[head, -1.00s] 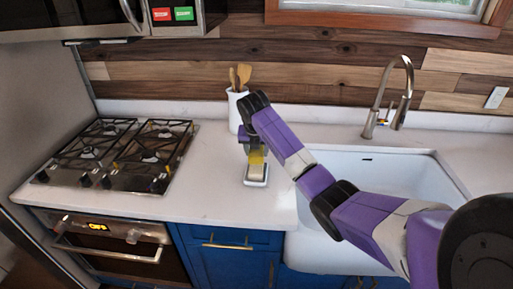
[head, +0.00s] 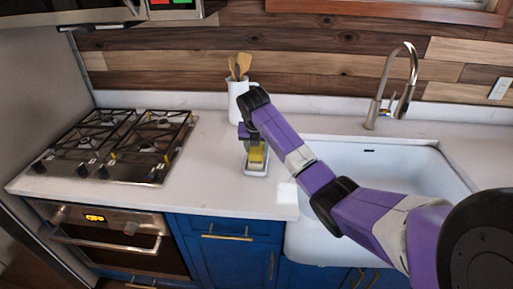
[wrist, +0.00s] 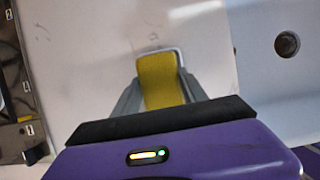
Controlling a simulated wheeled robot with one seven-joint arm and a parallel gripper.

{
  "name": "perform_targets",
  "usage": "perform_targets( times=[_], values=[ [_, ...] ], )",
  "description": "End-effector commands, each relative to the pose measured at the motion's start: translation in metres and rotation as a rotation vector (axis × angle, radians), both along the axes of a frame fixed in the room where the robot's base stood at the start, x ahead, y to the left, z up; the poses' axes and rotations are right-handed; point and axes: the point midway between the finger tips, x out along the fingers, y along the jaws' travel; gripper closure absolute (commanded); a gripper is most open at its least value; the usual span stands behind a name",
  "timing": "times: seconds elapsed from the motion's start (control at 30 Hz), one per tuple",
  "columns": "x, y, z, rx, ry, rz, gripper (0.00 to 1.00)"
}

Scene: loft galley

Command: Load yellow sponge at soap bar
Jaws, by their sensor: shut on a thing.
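The yellow sponge (head: 257,154) is between the fingers of my gripper (head: 255,158), which points down over the counter left of the sink. In the wrist view my gripper (wrist: 158,104) is shut on the sponge (wrist: 160,80), with one finger along each side. A small pale dish with a grey rim (head: 256,173) lies on the counter under the sponge. Its rim also shows past the sponge's far end in the wrist view (wrist: 165,51). I cannot tell whether the sponge touches the dish. I cannot make out the soap bar; the sponge and gripper cover most of the dish.
A white crock (head: 237,100) with wooden utensils stands just behind my gripper. The gas stove (head: 115,145) is to the left. The white sink (head: 385,185) and its faucet (head: 380,95) are to the right. The counter between stove and dish is clear.

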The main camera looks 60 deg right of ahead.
Motion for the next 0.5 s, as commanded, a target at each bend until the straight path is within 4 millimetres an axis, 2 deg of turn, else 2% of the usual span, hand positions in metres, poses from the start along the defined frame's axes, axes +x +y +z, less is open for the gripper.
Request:
perform_targets(
  times=[0.5],
  values=[
    [0.0, 0.0, -0.0043, 0.0, 0.0, 0.0, 0.82]
  ],
)
